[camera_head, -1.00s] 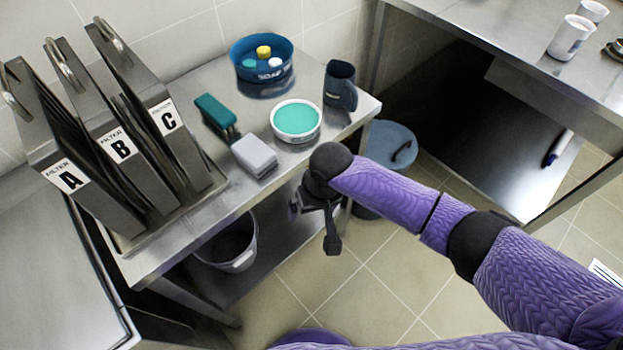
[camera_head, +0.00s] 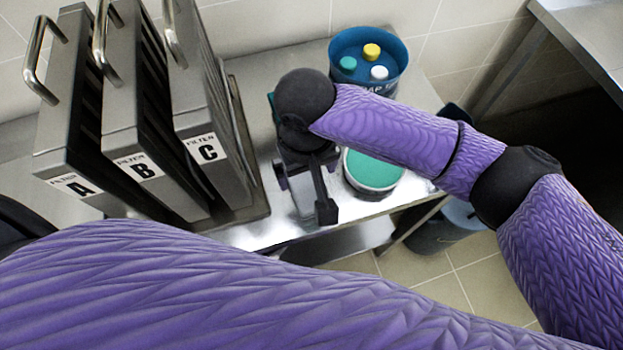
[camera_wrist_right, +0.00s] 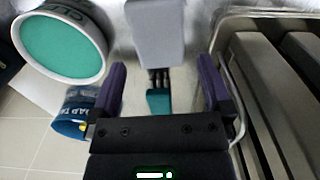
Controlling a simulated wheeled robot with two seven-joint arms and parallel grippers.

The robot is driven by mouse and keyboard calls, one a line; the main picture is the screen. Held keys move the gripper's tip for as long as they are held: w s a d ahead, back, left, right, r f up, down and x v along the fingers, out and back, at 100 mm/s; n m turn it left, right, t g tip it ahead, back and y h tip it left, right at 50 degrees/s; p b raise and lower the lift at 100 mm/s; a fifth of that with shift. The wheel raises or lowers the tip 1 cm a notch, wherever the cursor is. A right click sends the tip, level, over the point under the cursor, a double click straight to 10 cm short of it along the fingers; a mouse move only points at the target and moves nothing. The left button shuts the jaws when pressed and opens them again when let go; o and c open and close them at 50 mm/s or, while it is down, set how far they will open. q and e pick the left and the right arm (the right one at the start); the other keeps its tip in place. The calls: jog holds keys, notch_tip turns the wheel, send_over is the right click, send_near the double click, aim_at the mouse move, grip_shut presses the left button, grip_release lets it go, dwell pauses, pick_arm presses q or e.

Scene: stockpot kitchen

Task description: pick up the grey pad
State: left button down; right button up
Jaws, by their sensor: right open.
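The grey pad (camera_wrist_right: 156,32) shows in the right wrist view, at the top middle, on the steel table. My right gripper (camera_head: 300,205) is over the table between the filters and the teal-topped bowl. In the wrist view its two purple fingers (camera_wrist_right: 162,88) are apart, with nothing held between them. The pad lies ahead of the fingertips, roughly in line with the gap. My left gripper is not in view.
A white bowl with a teal top (camera_head: 372,172) stands right of my right gripper. A blue tub (camera_head: 395,80) is behind. Filters A, B and C (camera_head: 212,150) stand close on the left.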

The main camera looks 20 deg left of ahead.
aim_at(309, 186)
notch_tip(309, 186, down, 7)
jog(key=shift+d+r+b, duration=0.1)
jog(key=shift+b, duration=1.1)
jog(key=shift+r, duration=0.1)
jog(key=c, duration=1)
jog(key=shift+o, duration=0.2)
notch_tip(309, 186, up, 9)
jog(key=p, duration=0.4)
jog(key=shift+r, duration=0.5)
